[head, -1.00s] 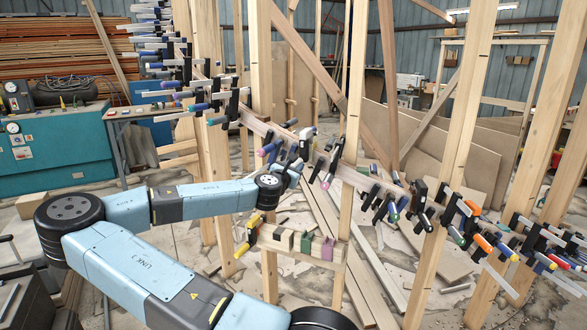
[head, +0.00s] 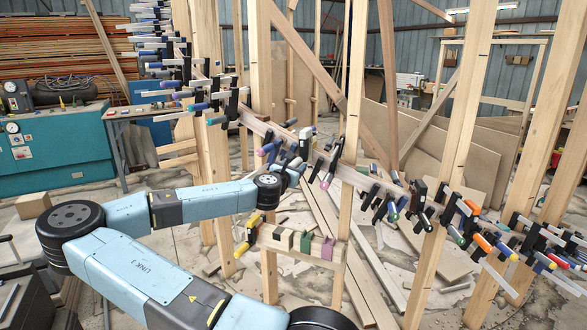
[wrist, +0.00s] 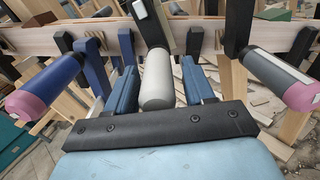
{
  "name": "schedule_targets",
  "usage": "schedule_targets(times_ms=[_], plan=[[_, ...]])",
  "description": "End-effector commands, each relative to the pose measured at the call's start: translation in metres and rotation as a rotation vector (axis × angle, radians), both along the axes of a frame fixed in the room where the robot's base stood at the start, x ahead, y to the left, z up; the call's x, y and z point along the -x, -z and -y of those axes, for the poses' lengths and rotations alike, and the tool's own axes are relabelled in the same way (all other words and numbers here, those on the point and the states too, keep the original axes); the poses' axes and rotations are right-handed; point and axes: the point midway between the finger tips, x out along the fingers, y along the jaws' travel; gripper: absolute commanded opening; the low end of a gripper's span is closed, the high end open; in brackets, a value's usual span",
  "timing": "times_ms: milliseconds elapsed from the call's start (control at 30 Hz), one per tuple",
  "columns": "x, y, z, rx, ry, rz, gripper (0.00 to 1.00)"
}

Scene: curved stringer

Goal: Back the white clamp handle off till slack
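The white clamp handle (wrist: 157,80) points toward me in the middle of the wrist view. It hangs from a black clamp with a pale metal bar, on the curved wooden stringer (wrist: 110,38). My gripper (wrist: 160,75) has its two blue fingers on either side of the handle, and narrow gaps seem to show beside it, so the fingers look open around it. The handle's near end lies close to my dark palm plate. In the head view my gripper (head: 294,166) reaches the row of clamps, and the white handle cannot be made out clearly there.
Blue handles with pink ends flank closely, one at left (wrist: 45,85) and a grey-blue one at right (wrist: 280,78). Many more clamps line the stringer (head: 350,178). Upright studs (head: 465,120) stand around it. A small board (head: 300,250) holds coloured blocks below.

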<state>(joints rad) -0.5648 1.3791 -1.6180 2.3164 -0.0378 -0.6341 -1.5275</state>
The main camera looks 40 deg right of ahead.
Motion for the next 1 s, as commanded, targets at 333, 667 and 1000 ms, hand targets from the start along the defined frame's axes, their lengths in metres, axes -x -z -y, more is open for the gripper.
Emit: schedule_targets(times_ms=[333,667,1000], plan=[[0.001,0.000,-0.003,0.001,-0.002,0.001,0.56],[0.019,0.000,-0.043,0.000,-0.002,0.000,0.56],[0.042,0.001,-0.091,0.001,-0.003,-0.001,0.56]])
